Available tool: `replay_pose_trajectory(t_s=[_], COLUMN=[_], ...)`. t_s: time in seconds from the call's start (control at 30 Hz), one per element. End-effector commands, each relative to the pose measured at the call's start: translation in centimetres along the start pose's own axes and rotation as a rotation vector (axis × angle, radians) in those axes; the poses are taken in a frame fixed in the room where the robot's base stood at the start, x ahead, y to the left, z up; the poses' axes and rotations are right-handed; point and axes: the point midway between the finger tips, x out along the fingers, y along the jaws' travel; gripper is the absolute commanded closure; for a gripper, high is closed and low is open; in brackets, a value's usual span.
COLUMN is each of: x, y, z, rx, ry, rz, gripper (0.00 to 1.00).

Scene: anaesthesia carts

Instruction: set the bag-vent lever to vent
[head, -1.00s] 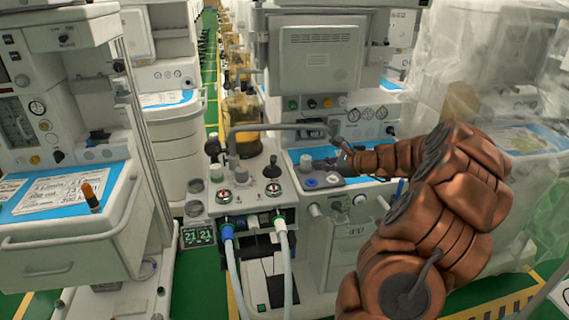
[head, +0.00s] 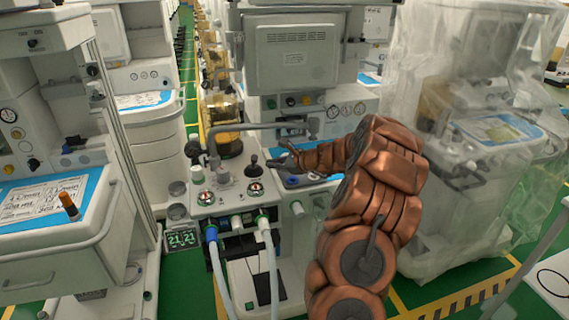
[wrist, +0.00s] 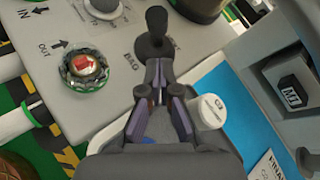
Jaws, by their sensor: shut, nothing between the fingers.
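The bag-vent lever (head: 253,163) is a black knob on a short stem on the grey valve block, right of centre. In the wrist view the lever (wrist: 156,32) stands on its round black base, with printed "BAG" lettering to its lower left. Another label to its right is partly hidden and unreadable. My gripper (head: 284,154) is just right of the lever. In the wrist view my gripper (wrist: 159,76) is shut and empty, its tips pointing at the lever's base. I cannot tell whether they touch it.
A white-capped post (wrist: 208,112) stands close to my right finger. A grey pipe (head: 255,127) runs above the block. Hoses hang in front. A plastic-draped cart (head: 490,140) stands at right.

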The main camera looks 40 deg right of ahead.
Motion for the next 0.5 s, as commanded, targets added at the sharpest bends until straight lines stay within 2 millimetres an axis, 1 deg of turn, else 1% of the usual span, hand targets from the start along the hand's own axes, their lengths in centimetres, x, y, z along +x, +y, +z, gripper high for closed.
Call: replay_pose_trajectory(t_s=[0.03, 0.2, 0.5], x=[0.4, 1.5, 1.9], y=[0.0, 0.0, 0.0], z=[0.7, 1.8, 2.1], rx=[-0.003, -0.002, -0.001], ry=[0.0, 0.0, 0.0], rz=[0.002, 0.001, 0.0], gripper=[1.0, 1.0, 1.0])
